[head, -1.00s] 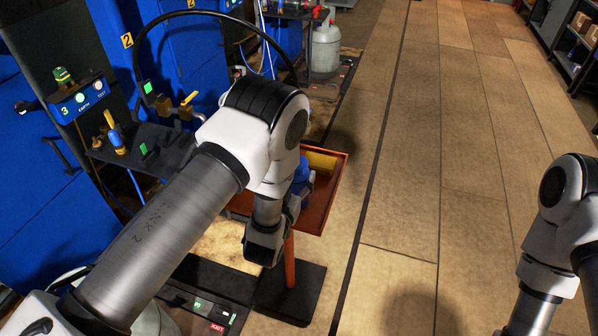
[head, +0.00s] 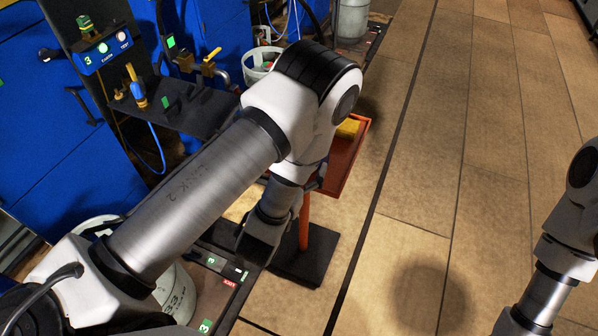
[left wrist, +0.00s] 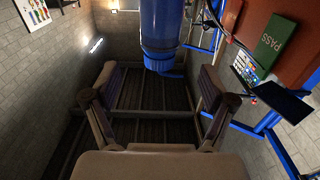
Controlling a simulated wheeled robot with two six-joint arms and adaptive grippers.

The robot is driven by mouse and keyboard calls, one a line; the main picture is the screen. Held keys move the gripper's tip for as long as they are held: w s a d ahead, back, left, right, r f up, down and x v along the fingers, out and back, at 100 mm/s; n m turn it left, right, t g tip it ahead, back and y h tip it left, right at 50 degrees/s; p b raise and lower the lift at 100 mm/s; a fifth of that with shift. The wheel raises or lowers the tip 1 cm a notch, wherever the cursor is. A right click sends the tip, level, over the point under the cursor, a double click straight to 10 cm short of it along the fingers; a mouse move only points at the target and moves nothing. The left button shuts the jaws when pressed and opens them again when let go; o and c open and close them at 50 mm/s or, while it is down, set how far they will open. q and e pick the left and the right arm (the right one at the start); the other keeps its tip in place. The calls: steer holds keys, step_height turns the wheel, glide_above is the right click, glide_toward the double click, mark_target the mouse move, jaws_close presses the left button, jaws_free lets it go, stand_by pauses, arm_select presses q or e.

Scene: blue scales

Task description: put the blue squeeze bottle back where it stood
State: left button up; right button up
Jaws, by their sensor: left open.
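In the left wrist view a blue upright cylinder, which looks like the blue squeeze bottle (left wrist: 160,35), shows at top centre with its upper end cut off. My left gripper (left wrist: 158,78) is open, with one finger on each side below it; nothing is held between them. I cannot tell the exact gap to the bottle. In the head view the left arm hides the bottle and the fingers. An orange tray (head: 357,150) on an orange post shows behind the left wrist, with a yellow block (head: 348,128) in it. Only part of my right arm shows; its gripper is out of frame.
A blue cabinet with a control panel (head: 102,50) and a dark shelf (head: 195,112) with valves stands on the left. The tray's post (head: 304,222) rises from a black base plate (head: 312,262). A white bucket stands behind the shelf. The tiled floor to the right is clear.

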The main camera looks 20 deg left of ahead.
arm_select(q)
steer(key=s+a+f+g+y+b, duration=0.1)
steer(key=s+a+f+g, duration=0.1)
steer(key=f, duration=0.3)
steer(key=s+a+f+n+g+b, duration=0.1)
steer(key=s+a+f+g, duration=0.15)
steer(key=f, duration=0.25)
steer(key=s+a+f+g+y+b, duration=0.1)
steer(key=s+f+g, duration=0.1)
steer(key=f+g, duration=0.15)
steer(key=s+f+g, duration=0.5)
steer(key=s+f, duration=0.1)
steer(key=s, duration=0.3)
steer(key=s+a+f+g+h, duration=0.1)
steer(key=s+f+g, duration=0.4)
steer(key=s, duration=0.5)
steer(key=shift+a+f+h, duration=0.3)
steer(key=shift+f, duration=0.6)
arm_select(e)
step_height(320, 180, down, 6)
steer(key=shift+r, duration=0.15)
